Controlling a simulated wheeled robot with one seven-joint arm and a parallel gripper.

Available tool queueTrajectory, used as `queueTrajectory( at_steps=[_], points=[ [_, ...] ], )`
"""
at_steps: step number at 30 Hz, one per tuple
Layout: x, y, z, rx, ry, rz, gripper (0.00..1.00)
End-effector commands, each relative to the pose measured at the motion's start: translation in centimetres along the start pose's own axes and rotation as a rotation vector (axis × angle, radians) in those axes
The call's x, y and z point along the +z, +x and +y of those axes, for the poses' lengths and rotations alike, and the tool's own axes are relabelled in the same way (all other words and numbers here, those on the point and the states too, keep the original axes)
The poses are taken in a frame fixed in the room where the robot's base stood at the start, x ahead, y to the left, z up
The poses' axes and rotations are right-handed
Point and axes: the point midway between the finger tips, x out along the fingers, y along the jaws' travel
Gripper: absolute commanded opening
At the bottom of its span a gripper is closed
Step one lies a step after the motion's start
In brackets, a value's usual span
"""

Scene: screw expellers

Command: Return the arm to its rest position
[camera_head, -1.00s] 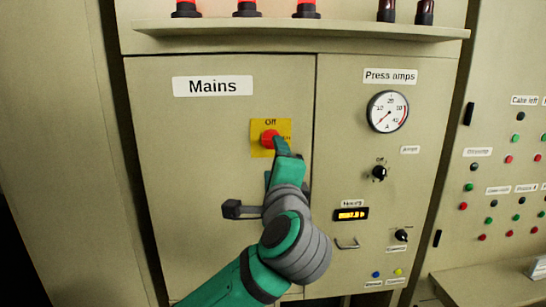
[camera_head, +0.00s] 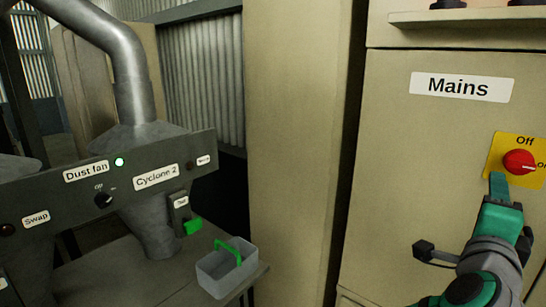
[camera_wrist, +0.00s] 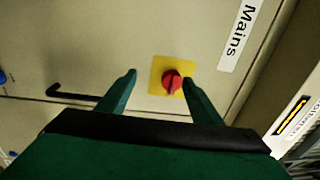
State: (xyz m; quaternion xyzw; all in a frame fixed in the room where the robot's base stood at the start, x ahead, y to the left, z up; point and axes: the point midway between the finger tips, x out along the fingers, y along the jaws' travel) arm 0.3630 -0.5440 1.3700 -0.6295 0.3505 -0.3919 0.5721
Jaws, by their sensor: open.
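My arm's green gripper (camera_head: 498,184) is at the right edge of the head view, in front of the Mains cabinet (camera_head: 400,170). Its tip shows just below and left of the red rotary switch (camera_head: 519,162) on a yellow plate. In the wrist view the fingers (camera_wrist: 158,77) are spread and empty. The red switch (camera_wrist: 172,82) shows between them, close to the right fingertip, and I see no clear contact. The switch's exact setting is hard to read. My forearm is cut off by the bottom of the head view.
A dark panel (camera_head: 135,185) labelled Dust fan and Cyclone 2 stands at left, with a lit lamp. A grey bin (camera_head: 212,275) with a green handle sits on a table below. A black handle (camera_wrist: 75,95) sticks out from the cabinet near my gripper. A shelf (camera_head: 465,18) juts out above.

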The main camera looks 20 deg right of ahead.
Motion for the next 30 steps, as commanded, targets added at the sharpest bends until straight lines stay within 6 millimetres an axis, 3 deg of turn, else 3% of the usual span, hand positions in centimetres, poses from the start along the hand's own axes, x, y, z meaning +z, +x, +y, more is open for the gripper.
queueTrajectory(
  at_steps=[8,17,23,30],
  points=[
    [6.0,-0.8,5.5,-0.033,-0.315,-0.025,0.59],
    [12.6,-3.5,11.8,-0.1,-0.62,-0.1,0.59],
    [16.9,-6.5,16.5,-0.158,-0.802,-0.176,0.59],
    [21.2,-11.5,22.5,-0.239,-0.99,-0.285,0.59]
  ],
)
